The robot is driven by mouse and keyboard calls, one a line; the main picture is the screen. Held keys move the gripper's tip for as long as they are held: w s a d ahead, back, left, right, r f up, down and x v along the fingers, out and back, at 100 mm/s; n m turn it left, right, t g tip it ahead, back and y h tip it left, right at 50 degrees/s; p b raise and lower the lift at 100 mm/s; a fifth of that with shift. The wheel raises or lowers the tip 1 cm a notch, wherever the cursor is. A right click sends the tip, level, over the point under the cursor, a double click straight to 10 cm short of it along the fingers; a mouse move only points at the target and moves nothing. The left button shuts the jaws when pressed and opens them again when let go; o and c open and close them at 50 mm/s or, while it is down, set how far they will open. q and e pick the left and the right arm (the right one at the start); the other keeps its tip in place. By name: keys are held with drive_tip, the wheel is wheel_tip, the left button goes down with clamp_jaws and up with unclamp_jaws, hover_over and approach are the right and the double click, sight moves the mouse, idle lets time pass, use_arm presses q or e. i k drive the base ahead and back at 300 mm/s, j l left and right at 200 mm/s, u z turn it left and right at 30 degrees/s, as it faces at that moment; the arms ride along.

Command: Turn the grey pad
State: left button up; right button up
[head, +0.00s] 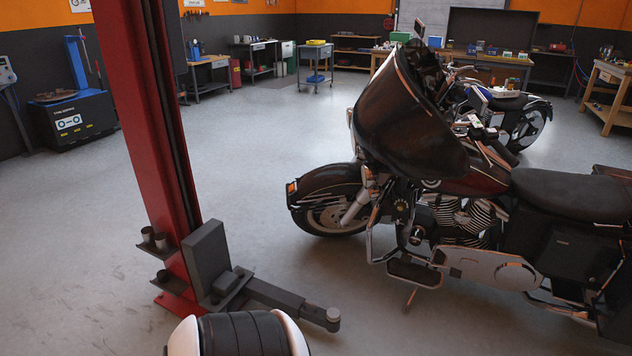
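A small round grey pad (333,314) sits at the free end of a dark lift arm (285,301). The arm reaches out to the right, low over the floor, from the foot of the red lift post (150,130). The pad is apart from the motorcycle to its right, with floor showing around it. Neither of my grippers is in view, so nothing is seen touching the pad.
A dark red motorcycle (440,190) stands close on the right, with another motorcycle (510,110) behind it. Small cups (154,238) sit on a bracket on the post. Workbenches line the far wall. Open floor (250,140) lies between.

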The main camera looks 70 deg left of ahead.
sight(333, 313)
drive_tip(key=i+j+u, duration=0.2)
drive_tip(key=u, duration=0.25)
drive_tip(key=i+u, duration=0.7)
drive_tip(key=u, duration=0.25)
drive_tip(key=i+l+u, duration=0.1)
drive_tip(key=i+u, duration=0.2)
drive_tip(key=u, duration=0.15)
